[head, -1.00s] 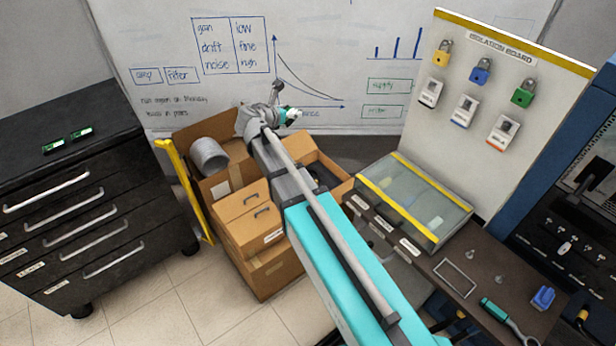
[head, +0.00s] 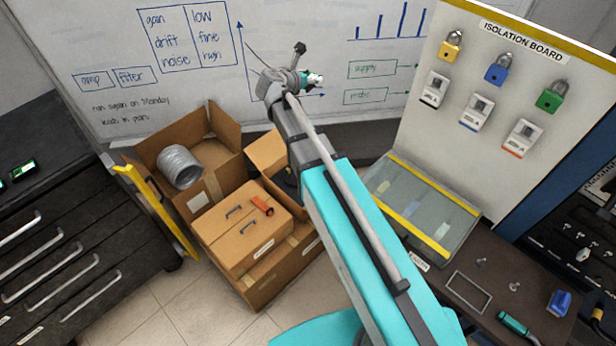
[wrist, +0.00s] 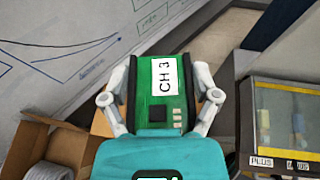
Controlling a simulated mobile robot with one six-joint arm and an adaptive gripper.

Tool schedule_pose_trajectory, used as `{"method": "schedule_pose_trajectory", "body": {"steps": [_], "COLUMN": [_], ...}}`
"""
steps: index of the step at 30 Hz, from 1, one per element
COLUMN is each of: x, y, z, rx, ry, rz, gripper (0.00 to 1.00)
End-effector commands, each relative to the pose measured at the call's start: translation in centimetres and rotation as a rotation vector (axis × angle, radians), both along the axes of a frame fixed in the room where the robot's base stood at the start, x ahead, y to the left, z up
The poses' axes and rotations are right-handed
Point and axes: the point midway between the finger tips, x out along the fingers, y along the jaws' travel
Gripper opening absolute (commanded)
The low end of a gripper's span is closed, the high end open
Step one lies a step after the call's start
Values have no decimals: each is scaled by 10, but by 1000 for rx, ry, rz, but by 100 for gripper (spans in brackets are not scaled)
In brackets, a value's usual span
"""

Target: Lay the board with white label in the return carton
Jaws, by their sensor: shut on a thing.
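A green board (wrist: 153,112) with a white label (wrist: 165,75) reading "CH 3" is in the wrist view. My gripper (wrist: 157,92) is shut on it, with one finger at each side edge. In the head view my gripper (head: 313,80) is small, in front of the whiteboard, and the board cannot be made out there. An open carton (head: 262,150) stands partly behind my arm, with a dark thing inside. Another open carton (head: 212,122) holds a grey coil. I cannot tell which one is the return carton.
A closed carton (head: 225,240) with an orange thing (head: 261,205) on top stands in front. A yellow frame (head: 165,215) leans beside the black drawer cabinet (head: 75,240). A glass-lidded case (head: 440,243) and the isolation board (head: 450,110) are on the right.

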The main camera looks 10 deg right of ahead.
Motion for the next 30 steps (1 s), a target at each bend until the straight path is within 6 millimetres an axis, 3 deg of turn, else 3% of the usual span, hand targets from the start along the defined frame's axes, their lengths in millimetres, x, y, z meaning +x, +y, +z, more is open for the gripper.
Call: {"method": "schedule_pose_trajectory", "body": {"steps": [4, 20, 30], "x": [-1, 0, -2], "y": [6, -5, -5], "z": [0, -1, -29], "rx": [0, 0, 0], "ry": [0, 0, 1], "rz": [11, -4, -15], "gripper": [35, 35, 35]}}
